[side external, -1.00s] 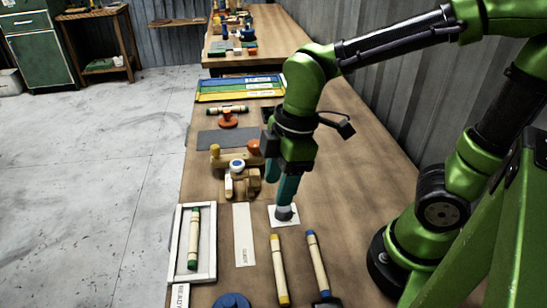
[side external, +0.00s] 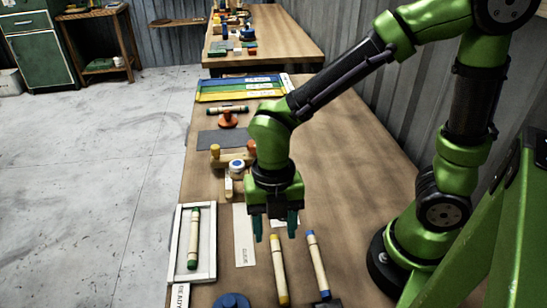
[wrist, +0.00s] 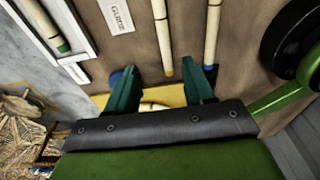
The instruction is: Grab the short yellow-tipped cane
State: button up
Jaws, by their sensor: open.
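The yellow-tipped cane (side external: 279,270) lies on the bench, a pale rod running toward the front edge. In the wrist view this cane (wrist: 160,35) points at the gap between my fingers, its yellow end close to them. My gripper (side external: 275,234) is open and empty, with its two teal fingers apart, near the far end of the cane. In the wrist view my gripper (wrist: 166,76) also shows wide apart. A blue-tipped cane (side external: 317,265) lies just to the right; its blue end is partly behind one finger in the wrist view.
A white tray (side external: 212,240) holding a green-tipped cane (side external: 194,238) stands at left. A guide strip (side external: 243,235) lies between tray and canes. A blue round object (side external: 232,300) sits at the front. Wooden parts stand behind my gripper. The bench right of the canes is clear.

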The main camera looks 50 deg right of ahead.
send_over(279, 264)
jog(key=f, duration=0.3)
jog(key=w+f, duration=0.1)
jog(key=f, duration=0.1)
jog(key=shift+a, duration=0.1)
jog(key=shift+s+f, duration=0.25)
jog(key=shift+f, duration=1.05)
jog(key=shift+s+f, duration=0.25)
jog(key=shift+f, duration=1.05)
jog(key=shift+c, duration=0.4)
grip_shut()
